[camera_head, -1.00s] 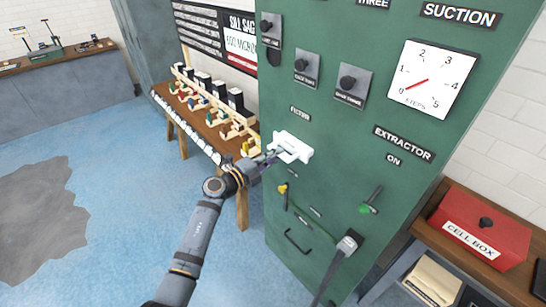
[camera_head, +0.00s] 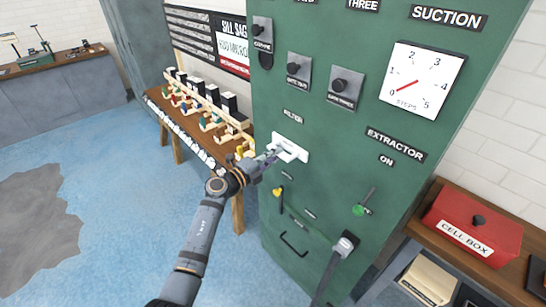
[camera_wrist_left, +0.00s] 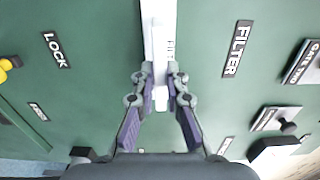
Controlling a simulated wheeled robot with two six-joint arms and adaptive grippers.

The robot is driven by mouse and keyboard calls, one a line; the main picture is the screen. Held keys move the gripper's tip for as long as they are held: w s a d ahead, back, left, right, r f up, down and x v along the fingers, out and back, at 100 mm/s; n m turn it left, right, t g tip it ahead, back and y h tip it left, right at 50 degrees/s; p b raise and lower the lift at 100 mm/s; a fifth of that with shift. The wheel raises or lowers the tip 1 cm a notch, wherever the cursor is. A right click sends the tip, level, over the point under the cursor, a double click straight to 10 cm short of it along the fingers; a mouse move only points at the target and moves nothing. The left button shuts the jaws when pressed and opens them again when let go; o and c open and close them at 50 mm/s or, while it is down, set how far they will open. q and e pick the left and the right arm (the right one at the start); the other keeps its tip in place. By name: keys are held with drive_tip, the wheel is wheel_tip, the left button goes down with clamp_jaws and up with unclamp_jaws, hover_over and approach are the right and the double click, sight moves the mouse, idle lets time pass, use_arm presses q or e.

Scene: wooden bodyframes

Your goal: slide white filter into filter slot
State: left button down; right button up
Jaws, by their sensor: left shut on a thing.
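The white filter (camera_head: 290,146) is at the green cabinet's front, just below the FILTER label (camera_head: 293,115). Its wide white face looks close against the panel, and the slot behind it is hidden. My left gripper (camera_head: 272,154) reaches it from the left and is shut on its narrow handle. In the left wrist view the filter (camera_wrist_left: 160,35) is a long white bar, and both fingertips (camera_wrist_left: 160,75) press on the handle's sides. I cannot tell whether a small gap remains behind the face. My right gripper is not in view.
Around the filter are a yellow-tipped lever (camera_head: 279,192), a green-knobbed lever (camera_head: 362,208), a black handle (camera_head: 293,244) and knobs above. A red cell box (camera_head: 472,222) sits on a right-hand table. The blue floor is clear.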

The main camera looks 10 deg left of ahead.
use_arm(q)
drive_tip(key=shift+w+d, duration=0.15)
drive_tip(key=shift+w, duration=0.05)
drive_tip(key=c, duration=1.3)
unclamp_jaws()
drive_tip(key=shift+s, duration=0.1)
drive_tip(key=v, duration=1.2)
drive_tip(key=shift+r, duration=0.1)
